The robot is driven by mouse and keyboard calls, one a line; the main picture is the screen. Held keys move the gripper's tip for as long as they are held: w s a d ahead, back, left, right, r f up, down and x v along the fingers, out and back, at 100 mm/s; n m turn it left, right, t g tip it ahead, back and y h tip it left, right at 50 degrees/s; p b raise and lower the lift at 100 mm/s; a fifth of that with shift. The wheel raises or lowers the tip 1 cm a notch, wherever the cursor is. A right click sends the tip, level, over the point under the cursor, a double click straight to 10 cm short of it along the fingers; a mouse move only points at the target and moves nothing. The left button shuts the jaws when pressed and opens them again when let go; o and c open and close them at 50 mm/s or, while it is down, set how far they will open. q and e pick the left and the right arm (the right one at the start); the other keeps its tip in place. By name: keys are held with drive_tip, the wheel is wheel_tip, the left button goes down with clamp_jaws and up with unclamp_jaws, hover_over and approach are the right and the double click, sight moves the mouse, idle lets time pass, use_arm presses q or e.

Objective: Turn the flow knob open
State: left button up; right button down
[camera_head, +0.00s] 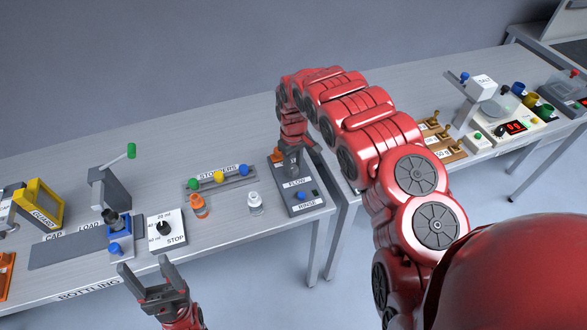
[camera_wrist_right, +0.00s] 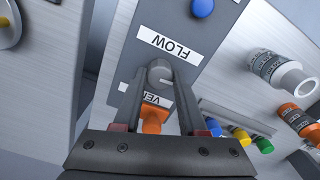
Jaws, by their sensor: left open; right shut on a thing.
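The flow knob (camera_wrist_right: 159,71) is a round grey knob with a pale mark, on a dark grey panel (camera_wrist_right: 213,47) between a FLOW label and a partly covered label beginning "VE". My right gripper (camera_wrist_right: 160,82) is shut on the knob, one finger on each side. In the head view, my right gripper (camera_head: 291,158) reaches down onto the panel (camera_head: 304,200) from above, and the knob is mostly hidden there. An orange part (camera_wrist_right: 154,118) shows between the fingers. My left gripper (camera_head: 153,270) is open and empty in front of the table's near edge.
A blue button (camera_head: 300,195) sits below the FLOW label. A dial box marked STOP (camera_head: 177,239) is further left. A second table holds a scale (camera_head: 511,127).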

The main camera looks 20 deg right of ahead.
sight(294, 168)
drive_tip(key=shift+m+b, duration=0.35)
drive_tip(key=shift+m, duration=0.15)
drive_tip(key=shift+c, duration=2.3)
unclamp_jaws()
drive_tip(key=shift+r, duration=0.1)
wheel_tip(294, 168, up, 17)
drive_tip(key=p, duration=1.1)
